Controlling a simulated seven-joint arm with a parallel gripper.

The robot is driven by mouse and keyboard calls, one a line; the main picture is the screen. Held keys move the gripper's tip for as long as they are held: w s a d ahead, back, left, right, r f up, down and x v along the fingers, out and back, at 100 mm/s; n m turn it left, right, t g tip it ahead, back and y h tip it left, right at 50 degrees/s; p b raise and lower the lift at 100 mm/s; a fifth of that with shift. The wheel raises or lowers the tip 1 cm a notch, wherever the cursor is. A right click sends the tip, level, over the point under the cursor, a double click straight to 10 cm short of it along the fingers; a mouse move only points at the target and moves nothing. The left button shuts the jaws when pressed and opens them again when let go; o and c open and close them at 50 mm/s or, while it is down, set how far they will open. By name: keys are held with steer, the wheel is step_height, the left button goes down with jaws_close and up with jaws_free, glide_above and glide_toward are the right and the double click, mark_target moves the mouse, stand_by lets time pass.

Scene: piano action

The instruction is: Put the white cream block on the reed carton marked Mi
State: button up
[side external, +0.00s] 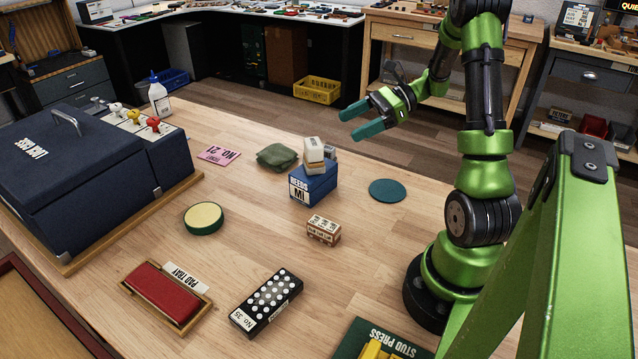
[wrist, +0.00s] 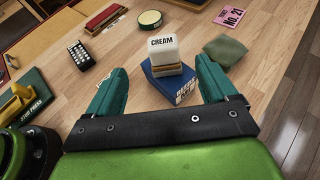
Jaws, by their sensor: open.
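The white block marked CREAM (wrist: 163,48) sits above the blue reed carton (wrist: 188,90) in the wrist view. In the side view the white block (side external: 313,147) rests on the pile over the carton marked MI (side external: 312,186). A pale tan layer shows under it and a small grey piece beside it, so I cannot tell whether it touches the carton directly. My gripper (side external: 350,124) has teal fingers spread apart and empty, in the air above and behind the carton, clear of the block. In the wrist view the block appears between the fingers.
A green cloth bag (side external: 277,156) and pink card (side external: 219,155) lie left of the carton; a dark teal disc (side external: 388,190) lies right. A small printed box (side external: 323,230) stands in front. A round yellow-topped tin (side external: 204,217), pad tray (side external: 167,296) and dotted black box (side external: 266,301) are nearer.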

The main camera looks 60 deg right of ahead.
steer(key=s+a+r+n+h, duration=0.2)
steer(key=a+r+n, duration=0.1)
steer(key=a+n, duration=0.4)
steer(key=s+a+r+n+g+h, duration=0.1)
steer(key=s+a+r+n+h, duration=0.1)
steer(key=a+n, duration=0.6)
steer(key=s+a+r+n+g+h, duration=0.1)
steer(key=s+a+r+n+h, duration=0.2)
steer(key=a+n, duration=0.4)
steer(key=shift+a+r+n+h, duration=0.3)
steer(key=shift+a+n, duration=0.1)
steer(key=shift+a, duration=0.55)
